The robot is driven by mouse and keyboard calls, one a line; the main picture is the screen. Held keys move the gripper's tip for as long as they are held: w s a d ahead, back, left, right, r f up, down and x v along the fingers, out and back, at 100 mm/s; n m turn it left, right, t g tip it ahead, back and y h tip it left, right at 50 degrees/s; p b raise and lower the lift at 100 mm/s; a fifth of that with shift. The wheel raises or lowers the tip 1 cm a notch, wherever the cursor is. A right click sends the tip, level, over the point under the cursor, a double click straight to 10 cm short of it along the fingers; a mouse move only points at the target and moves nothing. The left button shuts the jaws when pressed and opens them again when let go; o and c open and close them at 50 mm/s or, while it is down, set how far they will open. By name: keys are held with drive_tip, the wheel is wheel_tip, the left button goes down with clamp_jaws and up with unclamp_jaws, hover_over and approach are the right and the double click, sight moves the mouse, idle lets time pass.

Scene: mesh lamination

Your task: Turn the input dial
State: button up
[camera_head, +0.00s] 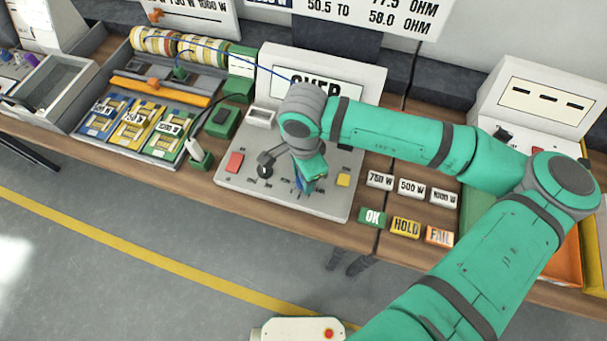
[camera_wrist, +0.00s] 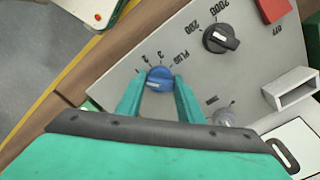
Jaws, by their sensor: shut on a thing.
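A small blue dial (camera_wrist: 160,78) with a white pointer mark sits on a grey tester panel, with marks including 2, 3 and PLUG beside it in the wrist view. My gripper (camera_wrist: 159,86) is shut on this dial, one green finger on each side. The pale mark shows toward the lower left of the knob. In the head view my gripper (camera_head: 309,185) reaches down onto the front of the tester (camera_head: 285,200) and mostly hides the dial. A black dial (camera_wrist: 221,38) marked 200 and 2000 sits apart from my fingers.
The tester's screen (camera_head: 330,80) stands behind my wrist. A red button (camera_head: 234,162) and a yellow button (camera_head: 343,180) flank the dials. A parts tray (camera_head: 160,100) is at left.

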drive_tip(key=shift+w+d+m, duration=0.1)
drive_tip(key=shift+m, duration=0.9)
idle(0.6)
drive_tip(key=o, duration=1)
wheel_tip(320, 180, up, 11)
drive_tip(key=shift+f, duration=0.1)
